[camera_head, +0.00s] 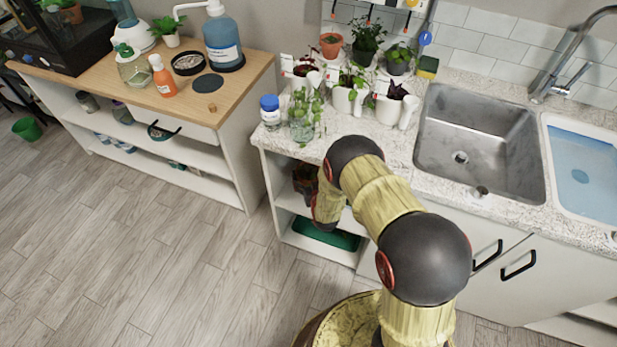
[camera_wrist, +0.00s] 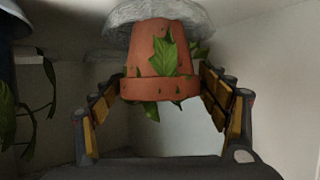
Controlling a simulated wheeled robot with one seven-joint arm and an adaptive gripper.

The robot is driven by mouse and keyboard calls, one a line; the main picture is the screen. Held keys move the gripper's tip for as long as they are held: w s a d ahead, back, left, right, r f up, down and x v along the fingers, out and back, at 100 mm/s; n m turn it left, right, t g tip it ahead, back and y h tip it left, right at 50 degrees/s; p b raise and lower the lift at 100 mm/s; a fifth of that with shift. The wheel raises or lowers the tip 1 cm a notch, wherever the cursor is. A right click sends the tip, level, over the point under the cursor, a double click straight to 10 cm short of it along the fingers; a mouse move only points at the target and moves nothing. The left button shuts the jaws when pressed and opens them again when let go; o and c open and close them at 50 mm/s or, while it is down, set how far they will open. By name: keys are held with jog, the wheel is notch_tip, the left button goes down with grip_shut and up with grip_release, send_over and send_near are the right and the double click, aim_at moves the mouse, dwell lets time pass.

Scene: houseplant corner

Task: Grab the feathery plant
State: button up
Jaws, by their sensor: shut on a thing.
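In the wrist view my gripper (camera_wrist: 165,88) has its two fingers on either side of a terracotta pot (camera_wrist: 145,65), shut on its rim. The pot appears rim-down in this view, with a rough grey, round piece (camera_wrist: 125,14) at its narrow end. Broad pointed green leaves (camera_wrist: 165,55) lie over the pot's side and below its rim. The rest of its plant is hidden, so I cannot tell whether it is feathery. In the head view my arm reaches down to the shelf under the counter, and my gripper is hidden.
Shelf walls (camera_wrist: 285,70) stand close on the right in the wrist view. Trailing leaves (camera_wrist: 8,110) hang at its left edge. In the head view, a reddish-dark plant (camera_head: 305,181) sits on the shelf above a green tray (camera_head: 335,238). Several potted plants crowd the counter (camera_head: 268,140).

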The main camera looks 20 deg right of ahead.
jog(key=c, duration=0.9)
jog(key=shift+r, duration=0.1)
